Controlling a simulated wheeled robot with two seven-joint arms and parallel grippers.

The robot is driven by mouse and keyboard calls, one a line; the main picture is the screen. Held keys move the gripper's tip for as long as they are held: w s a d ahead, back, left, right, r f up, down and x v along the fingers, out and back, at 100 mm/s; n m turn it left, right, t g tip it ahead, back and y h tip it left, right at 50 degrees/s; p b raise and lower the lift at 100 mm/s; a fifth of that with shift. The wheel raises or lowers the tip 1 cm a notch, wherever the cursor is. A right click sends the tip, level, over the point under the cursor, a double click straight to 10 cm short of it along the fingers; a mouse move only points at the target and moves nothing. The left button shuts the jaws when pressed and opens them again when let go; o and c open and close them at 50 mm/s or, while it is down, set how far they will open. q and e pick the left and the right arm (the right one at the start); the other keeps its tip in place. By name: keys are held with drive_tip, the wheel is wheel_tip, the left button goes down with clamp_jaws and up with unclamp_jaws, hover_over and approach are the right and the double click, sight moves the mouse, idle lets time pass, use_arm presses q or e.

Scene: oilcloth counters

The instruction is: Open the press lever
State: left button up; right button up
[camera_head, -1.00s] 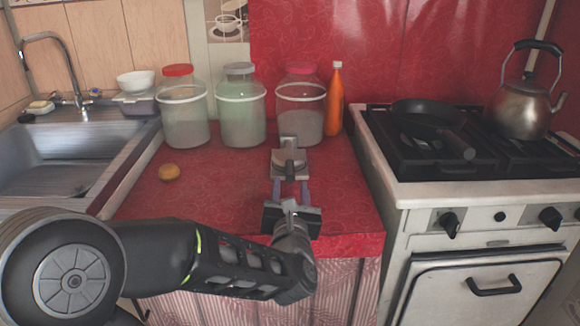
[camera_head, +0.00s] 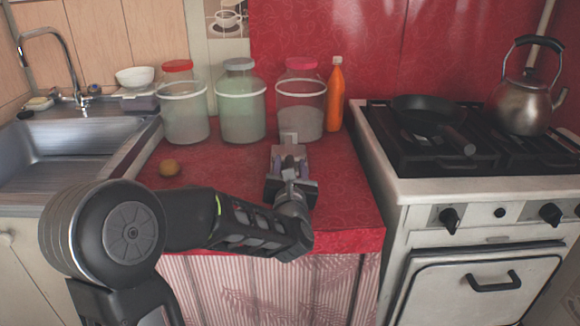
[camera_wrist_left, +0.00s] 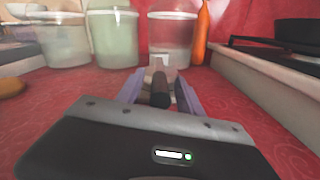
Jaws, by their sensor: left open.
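The press (camera_head: 288,138) is a small grey device on the red counter, in front of the pink-lidded jar. In the head view my left gripper (camera_head: 289,165) covers most of it. In the left wrist view its pale body (camera_wrist_left: 158,66) stands straight ahead, and its dark lever handle (camera_wrist_left: 160,94) points toward the camera. My left gripper (camera_wrist_left: 161,88) is open, with one purple-grey finger on each side of the handle. I cannot tell whether either finger touches it. My right gripper is not in view.
Several large jars (camera_head: 240,105) and an orange bottle (camera_head: 336,95) stand behind the press. A small round brown item (camera_head: 169,168) lies on the counter (camera_head: 225,185) to the left. The stove (camera_head: 470,185) is on the right, the sink (camera_head: 65,155) on the left.

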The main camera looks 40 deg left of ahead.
use_arm(q)
drive_tip(key=shift+c, duration=0.3)
clamp_jaws()
idle(1.1)
